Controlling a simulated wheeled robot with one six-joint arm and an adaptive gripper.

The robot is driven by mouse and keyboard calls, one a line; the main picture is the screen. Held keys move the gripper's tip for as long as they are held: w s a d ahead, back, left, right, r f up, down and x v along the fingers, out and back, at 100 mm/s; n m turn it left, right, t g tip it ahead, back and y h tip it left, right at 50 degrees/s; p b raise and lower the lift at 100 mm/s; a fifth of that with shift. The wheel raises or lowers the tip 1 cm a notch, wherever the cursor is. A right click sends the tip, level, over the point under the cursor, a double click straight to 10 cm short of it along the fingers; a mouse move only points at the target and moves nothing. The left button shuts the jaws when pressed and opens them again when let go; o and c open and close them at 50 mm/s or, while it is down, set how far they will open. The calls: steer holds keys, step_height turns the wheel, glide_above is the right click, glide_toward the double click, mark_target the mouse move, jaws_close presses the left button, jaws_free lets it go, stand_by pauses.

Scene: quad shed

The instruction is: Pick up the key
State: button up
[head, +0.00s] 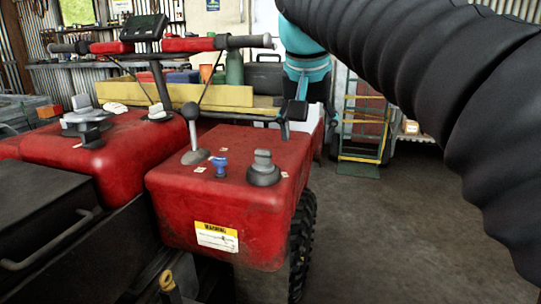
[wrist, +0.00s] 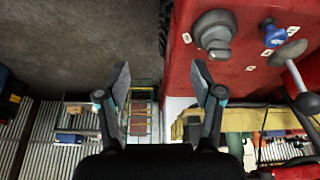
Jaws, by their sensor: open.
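No key shows plainly. A small blue piece (head: 218,167) stands upright on top of the red housing (head: 190,235), between a lever and a grey knob; I cannot tell whether it is the key. It also shows in the wrist view as a blue piece (wrist: 274,36) at the upper right. A small brass-coloured piece (head: 167,281) at the bottom edge of the head view is also unclear. My gripper (wrist: 161,82) is open, with nothing between its fingers. In the head view, my gripper (head: 297,112) is at the housing's far right edge, apart from the blue piece.
A grey knob (head: 263,168) and a tall lever (head: 192,130) stand on either side of the blue piece. Handlebars (head: 160,45) rise at the back left. A yellow beam (head: 215,97) lies behind. A ladder-like frame (head: 364,130) stands beyond; the floor at right is clear.

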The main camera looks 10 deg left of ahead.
glide_toward(262, 150)
step_height(262, 150, up, 2)
steer(key=m, duration=0.1)
steer(key=x, duration=0.4)
steer(key=b+x, duration=0.1)
steer(key=x, duration=0.8)
steer(key=shift+s+f, duration=0.15)
steer(key=shift+s, duration=0.1)
steer(key=c, duration=1)
